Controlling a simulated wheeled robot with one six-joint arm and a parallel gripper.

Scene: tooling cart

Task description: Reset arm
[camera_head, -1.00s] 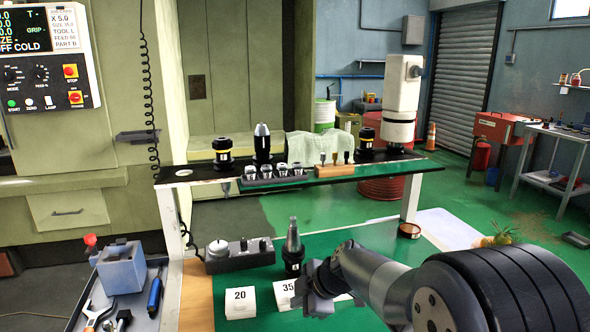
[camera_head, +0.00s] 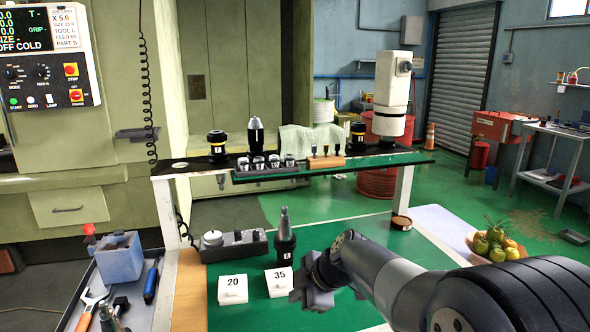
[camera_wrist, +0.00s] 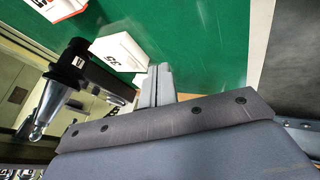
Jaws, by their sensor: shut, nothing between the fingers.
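My gripper (camera_head: 312,290) is over the green bench top, at the lower middle of the head view, with its fingers together and nothing held. In the wrist view the closed fingers (camera_wrist: 160,85) stand just beyond the grey palm. A tapered tool holder in a black base (camera_head: 285,242) stands upright on the bench, left of and beyond my gripper. It also shows in the wrist view (camera_wrist: 60,90).
A grey block with knobs (camera_head: 232,246) lies on the bench. A fruit bowl (camera_head: 492,243) is at right, a tool tray (camera_head: 135,295) at left.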

